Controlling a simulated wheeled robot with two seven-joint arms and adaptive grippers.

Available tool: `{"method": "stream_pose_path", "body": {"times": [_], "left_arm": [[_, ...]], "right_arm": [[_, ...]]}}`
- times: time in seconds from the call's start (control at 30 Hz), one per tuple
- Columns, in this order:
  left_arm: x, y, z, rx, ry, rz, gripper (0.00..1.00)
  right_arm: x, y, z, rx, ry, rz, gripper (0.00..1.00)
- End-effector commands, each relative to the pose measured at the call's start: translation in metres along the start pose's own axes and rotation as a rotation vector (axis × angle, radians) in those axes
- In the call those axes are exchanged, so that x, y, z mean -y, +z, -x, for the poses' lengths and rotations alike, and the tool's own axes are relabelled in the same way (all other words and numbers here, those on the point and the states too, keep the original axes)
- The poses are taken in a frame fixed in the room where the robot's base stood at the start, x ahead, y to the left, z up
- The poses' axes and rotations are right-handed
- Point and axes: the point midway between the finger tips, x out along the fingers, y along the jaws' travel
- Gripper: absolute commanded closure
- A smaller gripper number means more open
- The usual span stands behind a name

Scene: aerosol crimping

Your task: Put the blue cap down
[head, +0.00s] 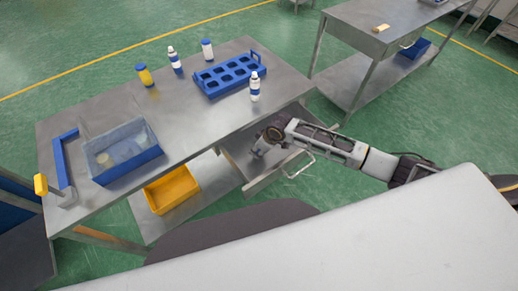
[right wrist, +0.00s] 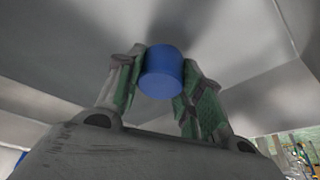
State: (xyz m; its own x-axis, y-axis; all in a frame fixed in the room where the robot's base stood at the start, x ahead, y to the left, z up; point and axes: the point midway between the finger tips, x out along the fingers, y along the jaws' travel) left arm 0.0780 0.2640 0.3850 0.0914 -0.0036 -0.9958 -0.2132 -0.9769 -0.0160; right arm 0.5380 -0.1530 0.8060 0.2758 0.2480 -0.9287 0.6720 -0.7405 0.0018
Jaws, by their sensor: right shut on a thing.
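The blue cap (right wrist: 162,74) is between the fingers of my right gripper (right wrist: 157,85) in the right wrist view. The gripper is shut on it, with a finger on each side. In the head view my right gripper (head: 258,151) points down at the open metal drawer (head: 268,184) under the table's right end. The cap cannot be made out there. Grey metal surfaces surround the cap in the wrist view. Whether the cap touches the drawer floor cannot be told. My left gripper is not in view.
The metal table (head: 190,107) bears a blue rack (head: 222,79), a white bottle (head: 254,90) at its edge, several other bottles, and a blue bin (head: 128,168). A yellow bin (head: 172,190) sits on the lower shelf. A second metal table (head: 375,22) stands at the back right.

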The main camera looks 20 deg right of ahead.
Motion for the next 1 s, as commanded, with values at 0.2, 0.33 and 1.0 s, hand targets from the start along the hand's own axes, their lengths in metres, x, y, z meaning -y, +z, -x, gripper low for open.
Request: {"method": "stream_pose_path", "body": {"times": [0.2, 0.33, 1.0], "left_arm": [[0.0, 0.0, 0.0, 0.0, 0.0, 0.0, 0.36], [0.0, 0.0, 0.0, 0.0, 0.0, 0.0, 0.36], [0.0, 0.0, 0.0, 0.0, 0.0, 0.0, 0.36]], "right_arm": [[0.0, 0.001, -0.001, 0.0, 0.0, 0.0, 0.73], [0.0, 0.001, -0.003, 0.001, 0.0, -0.001, 0.73], [0.0, 0.004, -0.011, 0.0, 0.0, -0.001, 0.55]]}}
